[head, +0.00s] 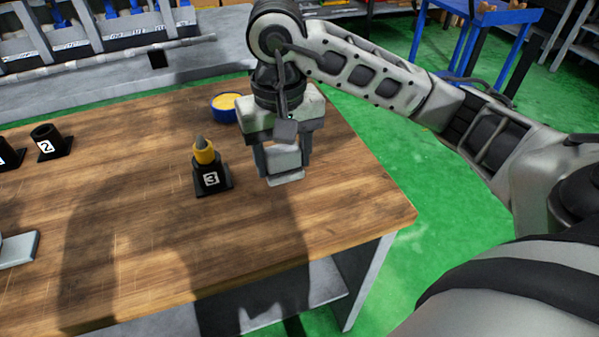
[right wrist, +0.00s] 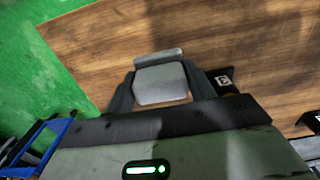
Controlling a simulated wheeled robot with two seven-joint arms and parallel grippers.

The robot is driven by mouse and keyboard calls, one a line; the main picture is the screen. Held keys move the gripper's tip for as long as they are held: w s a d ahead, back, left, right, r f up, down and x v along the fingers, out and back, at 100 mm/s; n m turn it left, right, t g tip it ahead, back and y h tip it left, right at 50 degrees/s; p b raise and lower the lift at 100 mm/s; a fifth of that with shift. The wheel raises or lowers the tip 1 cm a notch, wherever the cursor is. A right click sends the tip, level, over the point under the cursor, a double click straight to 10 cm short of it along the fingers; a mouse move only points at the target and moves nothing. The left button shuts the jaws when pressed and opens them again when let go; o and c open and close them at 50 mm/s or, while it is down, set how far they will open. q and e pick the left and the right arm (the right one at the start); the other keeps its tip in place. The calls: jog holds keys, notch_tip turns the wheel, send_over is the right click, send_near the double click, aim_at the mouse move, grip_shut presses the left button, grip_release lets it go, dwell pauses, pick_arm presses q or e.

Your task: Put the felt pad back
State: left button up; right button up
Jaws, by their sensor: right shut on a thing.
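My right gripper (head: 283,158) points down over the right part of the wooden table. It is shut on a pale grey block with a flat lip at its lower edge, which looks like the felt pad (head: 284,177). In the right wrist view the pad (right wrist: 160,84) sits between the two dark fingers (right wrist: 158,92). Whether its lower edge touches the table or hangs just above it, I cannot tell. My left gripper is not in view.
On the wooden table (head: 140,220), a black holder marked 3 (head: 212,181) with a yellow, grey-tipped piece (head: 204,152) stands left of the gripper. A blue-rimmed round tin (head: 224,108) is behind. Holder 2 (head: 48,143) and a grey plate (head: 18,250) are at left. The front middle is clear.

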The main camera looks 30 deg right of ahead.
send_over(300, 187)
jog(key=f, duration=0.3)
jog(key=a+f, duration=0.1)
jog(key=f, duration=0.1)
jog(key=shift+s+f, duration=0.2)
jog(key=f, duration=0.2)
jog(key=d+f+p, duration=0.1)
jog(key=shift+w+f, duration=0.15)
jog(key=shift+f, duration=0.25)
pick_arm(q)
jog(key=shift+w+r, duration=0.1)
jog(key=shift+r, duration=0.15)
pick_arm(e)
jog(key=shift+a+f, duration=0.1)
jog(key=shift+f, duration=0.05)
jog(key=shift+f, duration=0.25)
jog(key=o, duration=1)
jog(key=shift+r, duration=0.1)
jog(key=shift+c, duration=0.2)
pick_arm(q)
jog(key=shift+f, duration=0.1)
